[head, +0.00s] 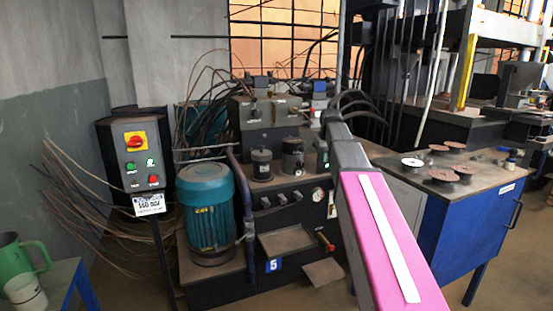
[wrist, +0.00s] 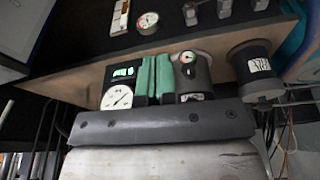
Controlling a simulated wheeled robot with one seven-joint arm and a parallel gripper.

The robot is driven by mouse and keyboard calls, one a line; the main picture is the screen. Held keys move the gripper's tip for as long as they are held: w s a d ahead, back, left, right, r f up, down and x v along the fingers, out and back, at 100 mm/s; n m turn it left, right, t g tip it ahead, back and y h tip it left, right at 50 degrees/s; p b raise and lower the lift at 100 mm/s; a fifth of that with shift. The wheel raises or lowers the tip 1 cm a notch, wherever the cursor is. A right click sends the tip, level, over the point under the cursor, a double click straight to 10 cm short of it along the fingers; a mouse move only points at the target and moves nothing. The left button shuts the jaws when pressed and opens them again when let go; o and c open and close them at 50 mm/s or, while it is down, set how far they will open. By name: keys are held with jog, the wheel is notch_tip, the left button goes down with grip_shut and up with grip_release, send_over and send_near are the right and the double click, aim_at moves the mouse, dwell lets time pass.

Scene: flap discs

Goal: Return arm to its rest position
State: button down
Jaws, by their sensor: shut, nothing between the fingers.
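My arm reaches forward in the head view, its pink link with a white stripe in front and grey links beyond, over the machine bench. My gripper shows in the wrist view (wrist: 154,62), its two green fingers side by side and shut, with nothing between them.
A hydraulic unit with a teal motor (head: 206,215) stands left of the arm. A control box (head: 139,162) with buttons stands further left. A green mug (head: 22,258) and a white cup (head: 25,291) are on a small table at lower left. Cables and hoses hang behind.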

jog(key=s+f+m+g, duration=0.1)
jog(key=s+f, duration=1.3)
jog(key=f, duration=0.3)
jog(key=s+f+m+g, duration=0.2)
jog(key=s+f, duration=1.1)
jog(key=f, duration=0.5)
jog(key=shift+s+a+f, duration=0.25)
jog(key=shift+s+a, duration=0.15)
jog(key=shift+a, duration=0.05)
